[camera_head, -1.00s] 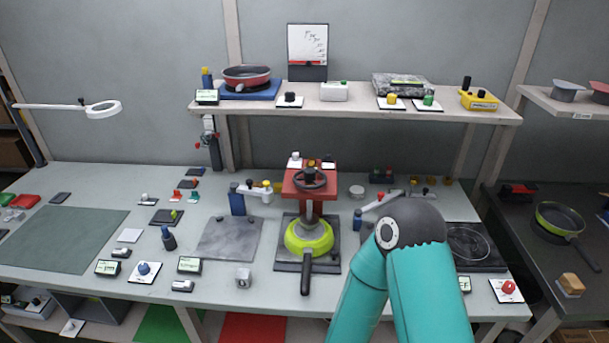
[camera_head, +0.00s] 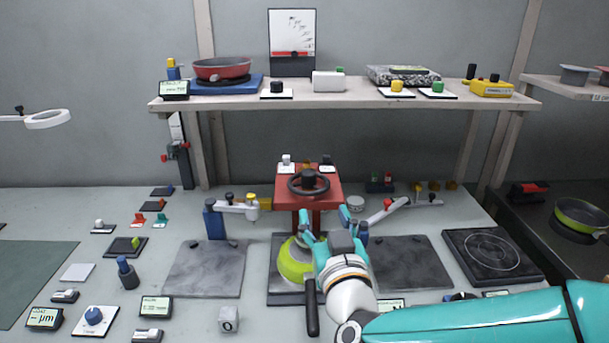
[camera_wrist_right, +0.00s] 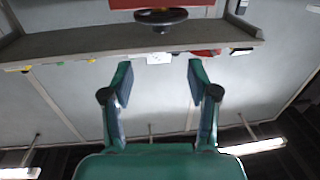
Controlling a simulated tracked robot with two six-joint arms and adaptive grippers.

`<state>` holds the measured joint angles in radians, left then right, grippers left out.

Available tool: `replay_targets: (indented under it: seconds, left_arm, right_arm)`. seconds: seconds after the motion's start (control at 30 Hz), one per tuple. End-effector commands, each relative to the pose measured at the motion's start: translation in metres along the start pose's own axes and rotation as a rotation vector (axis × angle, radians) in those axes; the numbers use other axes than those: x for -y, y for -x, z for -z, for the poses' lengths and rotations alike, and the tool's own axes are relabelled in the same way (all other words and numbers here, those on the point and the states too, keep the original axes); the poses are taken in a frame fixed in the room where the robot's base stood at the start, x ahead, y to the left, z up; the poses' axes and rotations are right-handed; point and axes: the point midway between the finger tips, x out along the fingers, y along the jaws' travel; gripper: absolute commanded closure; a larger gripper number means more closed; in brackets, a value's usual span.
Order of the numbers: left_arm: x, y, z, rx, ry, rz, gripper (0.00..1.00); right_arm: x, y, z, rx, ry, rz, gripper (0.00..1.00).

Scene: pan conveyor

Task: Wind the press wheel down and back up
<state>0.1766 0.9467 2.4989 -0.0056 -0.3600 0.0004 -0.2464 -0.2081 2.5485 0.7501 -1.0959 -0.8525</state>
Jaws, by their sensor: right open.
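The press (camera_head: 318,205) has a red head with a dark handwheel (camera_head: 309,183) on top. In the right wrist view the wheel (camera_wrist_right: 160,17) and part of the red head show at the top edge, upside down. A lime-green pan (camera_head: 290,264) sits under the press, its black handle towards me. My right gripper (camera_head: 335,228) is open and empty, in front of the press and below the wheel, overlapping the pan in the picture. Its two spread teal fingers show in the right wrist view (camera_wrist_right: 160,72), apart from the wheel. My left gripper is not in view.
Behind the press, a shelf (camera_head: 350,102) carries a red pan (camera_head: 222,68) and several small boxes. Grey plates (camera_head: 205,270) lie on the bench either side of the press. A small jointed arm (camera_head: 236,208) stands left of it. Air around the wheel looks free.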

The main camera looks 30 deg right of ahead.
Motion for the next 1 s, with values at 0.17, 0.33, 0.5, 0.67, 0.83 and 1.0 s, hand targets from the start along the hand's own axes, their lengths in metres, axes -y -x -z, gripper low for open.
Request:
replay_targets:
  seconds: [0.17,0.33,0.5,0.67,0.83,1.0]
  left_arm:
    - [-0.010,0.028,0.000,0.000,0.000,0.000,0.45]
    - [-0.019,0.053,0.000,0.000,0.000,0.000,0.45]
    - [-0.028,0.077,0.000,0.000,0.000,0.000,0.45]
    - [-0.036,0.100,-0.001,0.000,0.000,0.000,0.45]
    - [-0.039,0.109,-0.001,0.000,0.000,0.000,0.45]
    - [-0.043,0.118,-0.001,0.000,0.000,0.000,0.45]
  right_arm:
    - [0.001,-0.022,0.005,0.010,0.005,0.001,0.41]
    - [0.002,-0.037,0.006,0.009,0.008,-0.001,0.41]
    - [0.002,-0.051,0.005,0.010,0.001,0.006,0.41]
    - [0.003,-0.071,0.005,0.009,0.002,0.006,0.41]
    - [0.003,-0.104,0.001,0.005,-0.002,0.006,0.41]
    - [0.004,-0.134,0.000,0.005,-0.002,0.008,0.41]
